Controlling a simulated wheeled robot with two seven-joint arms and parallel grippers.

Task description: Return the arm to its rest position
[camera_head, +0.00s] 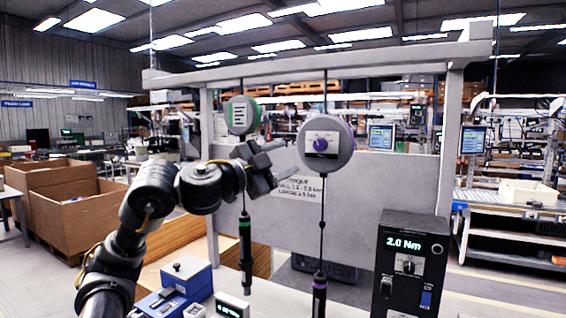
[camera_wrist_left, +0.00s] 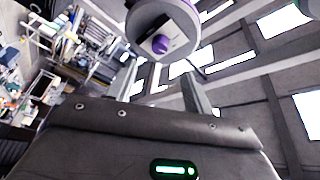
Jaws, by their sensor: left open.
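My left arm comes in from the left in the head view and reaches to the middle, in front of the hanging balancers. My left gripper (camera_head: 284,168) is raised, open and empty, just left of and below the purple-dial balancer (camera_head: 326,146). That balancer also shows above the gripper fingers in the left wrist view (camera_wrist_left: 163,30). A green-rimmed balancer (camera_head: 242,115) hangs to the left. A green-banded screwdriver (camera_head: 245,250) hangs upright on the line below it. A purple-banded screwdriver (camera_head: 319,295) hangs below the purple-dial balancer, cut by the lower edge. My right gripper is not in view.
A grey frame (camera_head: 452,140) with a top beam holds the balancers. A black control box (camera_head: 408,275) reading 2.0 Nm stands at right. A blue case (camera_head: 188,275) and a small display (camera_head: 231,306) are at lower left. Cardboard boxes (camera_head: 75,212) stand further left.

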